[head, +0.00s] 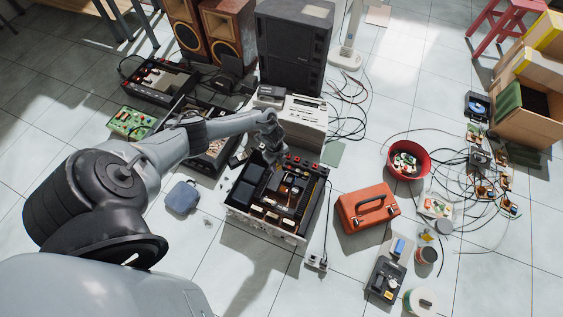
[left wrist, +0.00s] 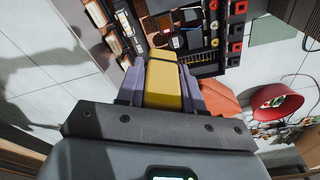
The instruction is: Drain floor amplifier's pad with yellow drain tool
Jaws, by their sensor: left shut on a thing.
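The open amplifier (head: 280,197) sits on the tiled floor in the middle of the head view, its dark chassis showing boards, capacitors and red terminals. My left gripper (head: 274,152) is over the back-left part of the amplifier. In the left wrist view, my left gripper (left wrist: 163,88) is shut on the yellow drain tool (left wrist: 164,82), which points toward the amplifier's interior (left wrist: 185,30). The tool's tip and the pad cannot be made out, so I cannot tell whether they touch. My right gripper is not in view.
An orange toolbox (head: 367,210) stands right of the amplifier, with a red bowl (head: 424,160) behind it. Pale stacked units (head: 302,122) and a black speaker (head: 294,45) stand behind. Cables spread at the right. A blue pouch (head: 182,198) lies left; floor in front is mostly clear.

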